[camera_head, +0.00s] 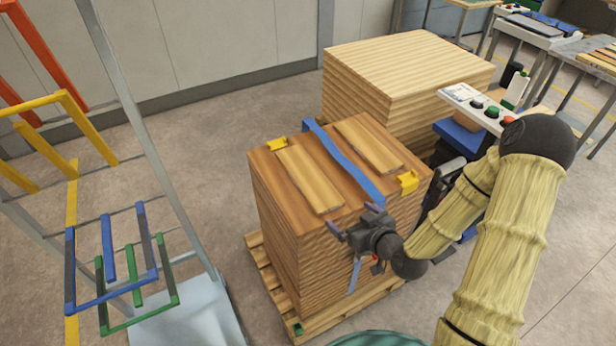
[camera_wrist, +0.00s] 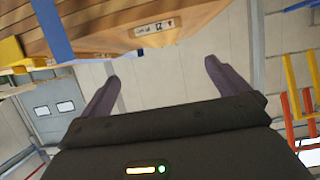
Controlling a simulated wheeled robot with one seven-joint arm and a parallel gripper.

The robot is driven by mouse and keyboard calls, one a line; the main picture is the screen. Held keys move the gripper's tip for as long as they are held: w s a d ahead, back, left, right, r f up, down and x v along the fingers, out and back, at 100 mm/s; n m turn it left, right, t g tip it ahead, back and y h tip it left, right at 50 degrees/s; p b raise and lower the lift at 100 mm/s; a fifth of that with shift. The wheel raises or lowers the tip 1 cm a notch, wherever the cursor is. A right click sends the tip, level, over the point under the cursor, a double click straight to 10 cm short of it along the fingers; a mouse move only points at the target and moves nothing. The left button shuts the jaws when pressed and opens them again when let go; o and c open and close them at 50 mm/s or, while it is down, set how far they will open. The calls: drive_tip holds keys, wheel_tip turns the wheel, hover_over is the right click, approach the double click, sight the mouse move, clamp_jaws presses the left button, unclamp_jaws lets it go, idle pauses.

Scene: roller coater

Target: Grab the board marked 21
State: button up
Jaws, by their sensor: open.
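Two loose wooden boards lie on top of a strapped wood stack (camera_head: 262,215): a left board (camera_head: 308,180) and a right board (camera_head: 368,147), with a blue strap (camera_head: 345,162) between them. No number is readable on either in the head view. In the wrist view a small white label (camera_wrist: 152,28) sits on a wooden edge; its digits look like 12 or 21, too small to be sure. My gripper (camera_head: 351,217) is open and empty at the stack's near right edge, apart from both boards. Its two fingers also show in the wrist view (camera_wrist: 162,72), spread with nothing between them.
Yellow corner pieces (camera_head: 408,181) hold the strapped stack's top edges. A taller pale stack (camera_head: 405,65) stands behind. A control panel (camera_head: 472,104) is at the right. Coloured racks (camera_head: 120,270) stand at the left, with open floor (camera_head: 205,150) between.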

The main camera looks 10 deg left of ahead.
approach(319, 190)
drive_tip(key=p+x, duration=0.1)
drive_tip(key=x, duration=0.1)
drive_tip(key=shift+a+f, duration=0.2)
drive_tip(key=shift+a, duration=0.15)
drive_tip(key=shift+w+a+f, duration=0.1)
drive_tip(key=shift+w+f, duration=0.1)
drive_tip(key=shift+w, duration=0.1)
drive_tip(key=shift+p+x, duration=0.9)
drive_tip(key=shift+x, duration=1.7)
drive_tip(key=shift+w, duration=0.15)
drive_tip(key=shift+w+r, duration=0.1)
drive_tip(key=c, duration=1)
